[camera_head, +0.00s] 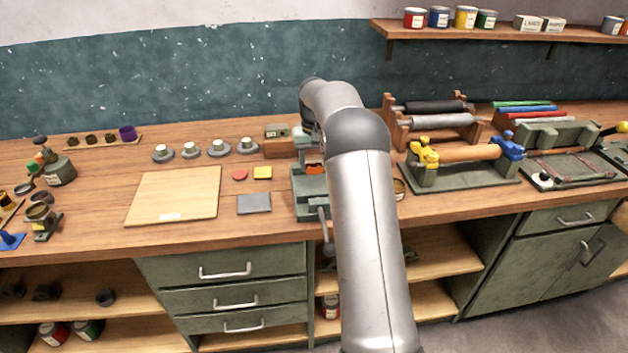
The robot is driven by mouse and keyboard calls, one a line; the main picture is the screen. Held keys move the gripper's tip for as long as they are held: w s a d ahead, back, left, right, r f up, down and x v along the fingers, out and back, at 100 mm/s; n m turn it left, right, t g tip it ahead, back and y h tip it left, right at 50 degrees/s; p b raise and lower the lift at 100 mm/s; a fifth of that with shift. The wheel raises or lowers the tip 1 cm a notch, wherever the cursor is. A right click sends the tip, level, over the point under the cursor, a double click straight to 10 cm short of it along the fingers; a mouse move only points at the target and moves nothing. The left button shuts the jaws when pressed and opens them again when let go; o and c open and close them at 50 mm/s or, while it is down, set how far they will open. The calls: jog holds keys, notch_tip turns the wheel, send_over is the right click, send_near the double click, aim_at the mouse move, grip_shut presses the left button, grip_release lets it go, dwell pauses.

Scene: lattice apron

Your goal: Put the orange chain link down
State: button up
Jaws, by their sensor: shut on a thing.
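The orange chain link (315,169) shows as a small orange patch just above the green vise (310,184) on the workbench. My gripper (311,160) points down over the vise, shut on the link. My own arm hides much of the gripper and the right part of the vise. I cannot tell whether the link touches the vise.
Several round grey stands (191,151) are behind. A roller fixture (465,165) stands right. Bare wood remains along the front.

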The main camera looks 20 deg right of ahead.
aim_at(314, 188)
jog(key=shift+f+p, duration=0.5)
jog(key=shift+f, duration=2.35)
jog(key=shift+f, duration=0.2)
jog(key=o, duration=1)
jog(key=shift+r, duration=0.1)
